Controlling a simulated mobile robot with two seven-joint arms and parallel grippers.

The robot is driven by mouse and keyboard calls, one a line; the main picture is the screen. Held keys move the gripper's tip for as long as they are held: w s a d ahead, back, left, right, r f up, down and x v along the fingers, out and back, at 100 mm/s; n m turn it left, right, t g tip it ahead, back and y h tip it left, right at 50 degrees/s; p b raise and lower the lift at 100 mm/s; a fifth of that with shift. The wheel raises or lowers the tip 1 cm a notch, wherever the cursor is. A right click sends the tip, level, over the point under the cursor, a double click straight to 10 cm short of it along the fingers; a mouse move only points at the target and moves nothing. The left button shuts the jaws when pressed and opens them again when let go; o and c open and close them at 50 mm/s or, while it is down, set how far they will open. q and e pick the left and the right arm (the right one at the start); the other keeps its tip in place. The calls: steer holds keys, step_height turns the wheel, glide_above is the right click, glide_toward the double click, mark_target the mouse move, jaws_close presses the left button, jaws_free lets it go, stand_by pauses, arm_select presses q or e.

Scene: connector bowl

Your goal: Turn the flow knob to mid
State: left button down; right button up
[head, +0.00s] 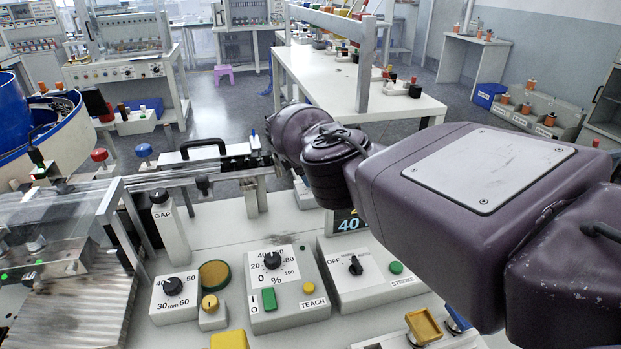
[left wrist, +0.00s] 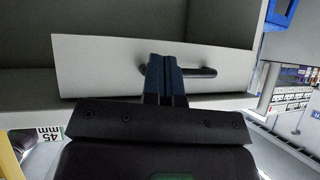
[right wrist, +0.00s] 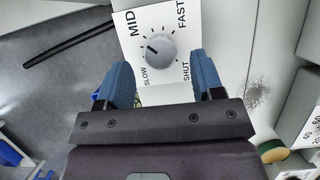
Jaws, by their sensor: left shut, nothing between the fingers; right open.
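In the right wrist view, the flow knob (right wrist: 161,47) is a round grey dial on a white plate (right wrist: 200,42) marked SLOW, MID, FAST and SHUT. Its dark pointer mark faces left and slightly up, between SLOW and MID. My right gripper (right wrist: 163,72) is open, its two blue fingertips just below the knob in the picture, one to each side. No contact shows. In the head view my right arm (head: 470,180) hides the knob and its gripper. My left gripper (left wrist: 165,72) is shut and empty in front of a pale panel with a dark handle (left wrist: 205,72).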

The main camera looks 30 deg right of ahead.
steer(key=s+v, duration=0.1)
steer(key=v, duration=0.7)
steer(key=shift+w+r+p, duration=0.25)
steer(key=shift+w+p, duration=0.2)
steer(key=shift+w, duration=0.05)
steer(key=shift+a, duration=0.1)
